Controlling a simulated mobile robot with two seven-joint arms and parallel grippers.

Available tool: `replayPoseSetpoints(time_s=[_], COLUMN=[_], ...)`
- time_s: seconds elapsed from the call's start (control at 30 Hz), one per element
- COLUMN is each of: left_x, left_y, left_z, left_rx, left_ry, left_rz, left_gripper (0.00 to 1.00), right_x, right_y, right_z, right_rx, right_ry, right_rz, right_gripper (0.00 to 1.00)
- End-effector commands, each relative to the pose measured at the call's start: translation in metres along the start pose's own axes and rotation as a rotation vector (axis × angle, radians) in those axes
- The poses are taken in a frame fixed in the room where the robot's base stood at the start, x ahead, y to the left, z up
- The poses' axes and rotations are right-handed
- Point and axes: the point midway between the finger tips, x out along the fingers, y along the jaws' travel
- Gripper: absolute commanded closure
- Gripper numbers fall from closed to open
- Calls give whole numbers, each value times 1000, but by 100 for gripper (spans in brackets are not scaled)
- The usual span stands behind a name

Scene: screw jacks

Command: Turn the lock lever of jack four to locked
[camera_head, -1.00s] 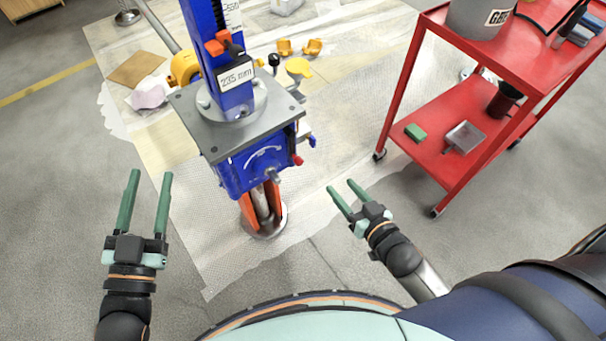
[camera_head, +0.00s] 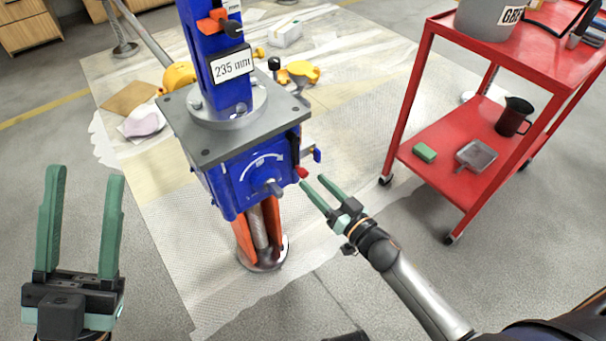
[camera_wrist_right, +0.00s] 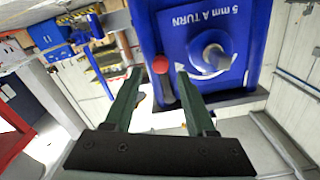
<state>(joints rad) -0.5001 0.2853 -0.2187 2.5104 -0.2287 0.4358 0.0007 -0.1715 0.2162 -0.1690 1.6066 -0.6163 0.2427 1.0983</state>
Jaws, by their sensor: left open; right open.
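The blue jack (camera_head: 245,175) stands on the floor sheet, with a grey top plate and a 235 mm sign. I see no jack number on it. A red-tipped lever (camera_head: 302,172), likely the lock lever, sticks out at its right front edge; its round red knob also shows in the right wrist view (camera_wrist_right: 160,64). My right gripper (camera_head: 312,181) is open, its fingertips close to the knob. In the wrist view the knob appears between the fingertips; contact cannot be told. My left gripper (camera_head: 86,173) is open and empty, left of the jack.
A grey crank shaft (camera_head: 272,187) projects from the jack's front, and a blue-tipped part (camera_head: 317,155) from its right side. A red cart (camera_head: 455,185) stands to the right.

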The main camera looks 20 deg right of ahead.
Motion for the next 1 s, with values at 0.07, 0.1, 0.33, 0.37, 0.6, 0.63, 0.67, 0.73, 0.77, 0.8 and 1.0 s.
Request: replayPoseSetpoints(time_s=[0.07,0.1,0.33,0.37,0.6,0.63,0.67,0.73,0.77,0.8,1.0], left_x=[-5,-6,-10,-10,-10,-10,-10,-10,-10,-10,-10], left_y=[3,4,6,6,6,6,6,6,6,6,7], left_z=[5,6,10,10,10,10,10,10,10,10,10], left_rx=[-6,-9,-21,-22,-26,-26,-26,-27,-27,-27,-27], left_ry=[-1,-2,-3,-3,-4,-4,-4,-4,-4,-4,-4], left_rz=[1,1,1,0,-1,-1,-1,0,0,0,1], left_gripper=[50,50,50,50,50,50,50,50,50,50,50], right_x=[17,24,50,52,56,56,56,56,56,56,56], right_y=[0,0,0,0,0,0,0,0,0,0,0], right_z=[2,2,1,1,0,0,0,0,0,0,0], right_rx=[-1,0,-1,0,1,1,1,1,1,1,1], right_ry=[3,2,0,0,-1,-1,-1,-1,-1,-1,-1], right_rz=[-2,-1,0,0,0,0,0,0,0,0,0], right_gripper=[44,44,44,44,44,44,44,44,47,52,74])
